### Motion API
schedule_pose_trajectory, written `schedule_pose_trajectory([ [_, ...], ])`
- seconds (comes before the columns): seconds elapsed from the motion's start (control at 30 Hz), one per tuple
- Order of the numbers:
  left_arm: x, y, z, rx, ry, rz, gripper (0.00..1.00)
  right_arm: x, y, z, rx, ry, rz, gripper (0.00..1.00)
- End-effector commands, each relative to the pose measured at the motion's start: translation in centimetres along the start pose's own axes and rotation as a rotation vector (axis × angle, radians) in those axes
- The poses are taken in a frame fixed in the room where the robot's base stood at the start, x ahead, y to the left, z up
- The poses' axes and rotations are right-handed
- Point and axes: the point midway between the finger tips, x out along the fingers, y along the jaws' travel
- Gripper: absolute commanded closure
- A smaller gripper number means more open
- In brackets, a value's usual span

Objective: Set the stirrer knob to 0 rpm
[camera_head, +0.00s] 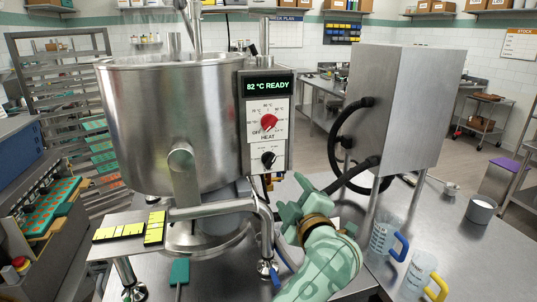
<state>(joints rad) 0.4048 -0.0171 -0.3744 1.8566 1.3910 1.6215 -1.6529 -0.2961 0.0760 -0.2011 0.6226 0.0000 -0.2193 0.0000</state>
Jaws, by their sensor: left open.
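The stirrer knob (268,159) is the black knob low on the control panel (281,135) of the steel kettle (170,125). Its scale marks and pointer are too small to read. The red heat knob (269,122) sits above it. The display (268,86) reads "82 °C READY". My left gripper (294,203), pale green, is below and slightly right of the black knob, apart from it. It is open and appears empty, though its fingers are partly hidden by its own body. My right gripper is not in view.
A steel cabinet (405,110) with black hoses stands right of the panel. Two measuring jugs, one blue-handled (383,240) and one yellow-handled (417,278), stand on the bench at lower right. A steel pipe (215,209) runs below the kettle. Space in front of the panel looks clear.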

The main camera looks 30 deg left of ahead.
Motion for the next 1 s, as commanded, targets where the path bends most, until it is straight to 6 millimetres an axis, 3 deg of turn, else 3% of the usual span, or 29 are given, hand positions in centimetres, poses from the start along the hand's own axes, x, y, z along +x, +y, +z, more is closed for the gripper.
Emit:
schedule_pose_trajectory([
  [0.23,5.1,-0.2,0.0,0.004,0.006,0.000,0.36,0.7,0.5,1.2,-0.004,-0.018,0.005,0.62],
  [0.4,9.5,-0.3,0.0,0.005,0.005,0.000,0.36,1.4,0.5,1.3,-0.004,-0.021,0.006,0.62],
  [0.6,13.6,-0.3,0.0,0.004,0.004,-0.001,0.36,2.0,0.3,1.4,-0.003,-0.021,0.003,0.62],
  [0.8,15.5,-0.2,0.0,0.003,0.002,-0.001,0.36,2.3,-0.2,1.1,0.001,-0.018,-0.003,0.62],
  [1.0,15.8,-0.2,0.0,0.002,0.001,-0.001,0.36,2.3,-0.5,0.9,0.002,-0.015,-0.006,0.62],
])
